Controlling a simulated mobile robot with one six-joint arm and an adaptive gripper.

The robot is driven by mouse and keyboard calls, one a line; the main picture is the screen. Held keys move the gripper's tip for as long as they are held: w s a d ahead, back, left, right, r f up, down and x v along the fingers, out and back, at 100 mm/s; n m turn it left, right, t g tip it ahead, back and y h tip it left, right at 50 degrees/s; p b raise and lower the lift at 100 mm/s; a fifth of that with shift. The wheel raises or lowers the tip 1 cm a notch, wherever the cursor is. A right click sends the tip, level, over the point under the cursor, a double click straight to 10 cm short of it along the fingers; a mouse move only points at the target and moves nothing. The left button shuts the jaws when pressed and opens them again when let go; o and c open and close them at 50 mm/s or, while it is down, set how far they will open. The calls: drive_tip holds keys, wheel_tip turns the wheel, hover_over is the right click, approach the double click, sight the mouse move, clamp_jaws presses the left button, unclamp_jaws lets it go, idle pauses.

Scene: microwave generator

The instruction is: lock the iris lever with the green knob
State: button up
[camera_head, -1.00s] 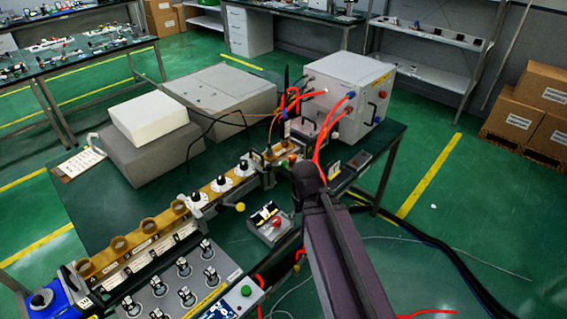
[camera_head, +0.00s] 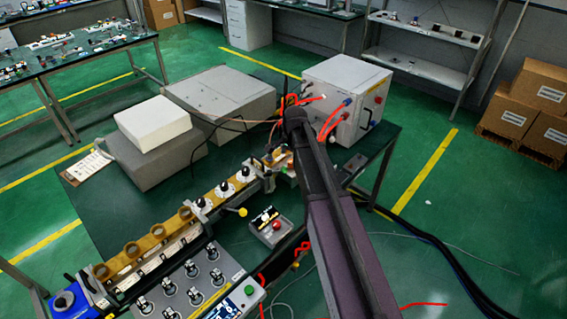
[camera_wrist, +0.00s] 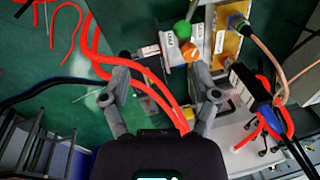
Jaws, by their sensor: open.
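In the wrist view a round green knob (camera_wrist: 183,29) stands at the top centre, on or beside a small pale labelled part. An orange knob (camera_wrist: 189,52) sits just below it. The lever's shaft and lock position cannot be made out. My gripper (camera_wrist: 162,90) is open, its two fingers apart, with nothing held between them. The green knob lies beyond the fingertips, slightly right of their middle. In the head view my arm covers this spot, and the green knob cannot be made out.
Thick red cables (camera_wrist: 98,55) pass close to the left finger. A blue connector with red wires (camera_wrist: 262,108) lies near the right finger. A grey box with red cables (camera_head: 347,95) stands at the table's back right. A yellow ball knob (camera_head: 242,211) stands left of my arm.

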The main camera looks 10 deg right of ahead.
sight(284, 168)
drive_tip(key=w, duration=0.1)
drive_tip(key=w+r+m, duration=0.1)
drive_tip(key=w+m, duration=0.1)
drive_tip(key=shift+w+d+r+p, duration=0.1)
drive_tip(key=shift+w+r+p, duration=0.15)
drive_tip(key=shift+r+p, duration=0.1)
drive_tip(key=shift+f, duration=0.25)
drive_tip(key=f+b, duration=0.4)
drive_tip(key=w+f+b, duration=0.1)
drive_tip(key=f+b, duration=0.3)
drive_tip(key=b, duration=0.1)
drive_tip(key=w+f+b, duration=0.1)
drive_tip(key=f+b, duration=0.3)
drive_tip(key=f, duration=0.1)
drive_tip(key=shift+w+a+f, duration=0.1)
drive_tip(key=shift+w+a, duration=0.15)
drive_tip(key=shift+a, duration=0.15)
drive_tip(key=shift+c, duration=0.3)
clamp_jaws()
